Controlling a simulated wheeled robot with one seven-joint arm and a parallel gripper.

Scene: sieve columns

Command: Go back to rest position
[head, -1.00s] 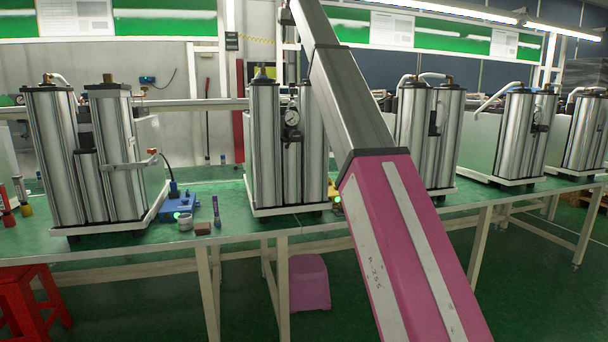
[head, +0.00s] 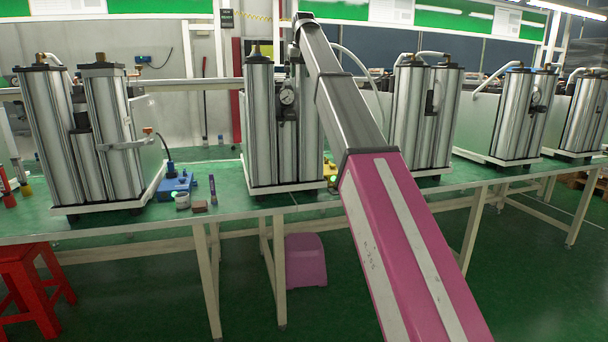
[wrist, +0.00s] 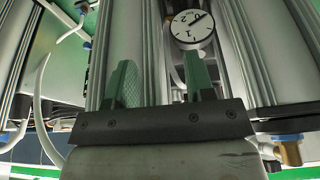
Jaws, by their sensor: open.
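My gripper (wrist: 160,78) shows in the wrist view with its two green fingers apart and nothing between them. Behind the fingers stand silver sieve columns (wrist: 245,60) and a round white pressure gauge (wrist: 192,29); the right finger overlaps the gauge's lower part in the picture. I cannot tell the distance between them. In the head view my arm reaches up and away in front of the middle column unit (head: 260,130), and the gripper itself is hidden. The same gauge appears to be on that unit (head: 287,96).
Several column units stand along the green-topped table (head: 110,222). A blue device (head: 176,187), a small can (head: 182,201) and a brown block (head: 199,206) lie near its front edge. A red stool (head: 30,280) and a pink stool (head: 305,260) stand on the floor.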

